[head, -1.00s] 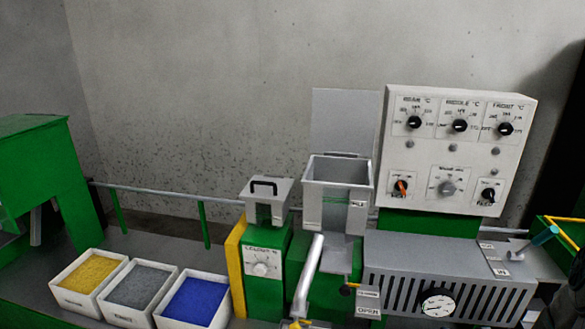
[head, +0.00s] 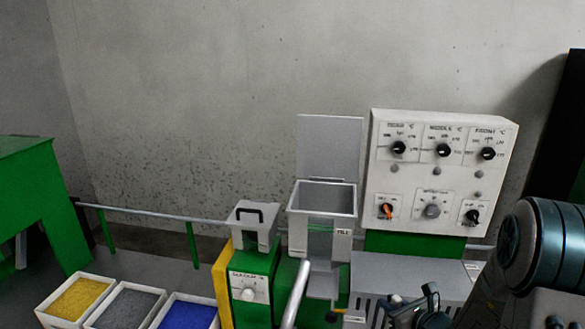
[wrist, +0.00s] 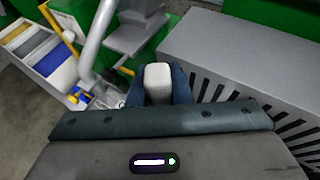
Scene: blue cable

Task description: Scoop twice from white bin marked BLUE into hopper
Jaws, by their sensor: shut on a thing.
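In the head view, the white bin (head: 152,318) with blue granules (head: 188,316) is cut off at the bottom edge. Its label is not in view. The blue granules also show at upper left in the wrist view (wrist: 55,60). The grey hopper (head: 320,222) stands right of centre with its lid (head: 330,147) raised behind it. My gripper (head: 425,312) is low on the right in the head view, in front of the grey slatted housing. In the wrist view, its dark fingers are shut on a pale, block-ended handle (wrist: 157,83). What lies beyond the handle is hidden.
Bins of yellow granules (head: 78,300) and grey granules (head: 125,310) stand left of the blue one. A small grey feeder box (head: 253,225) on a green stand is left of the hopper. A slanted pale tube (head: 295,295) and a control panel (head: 440,185) flank the hopper.

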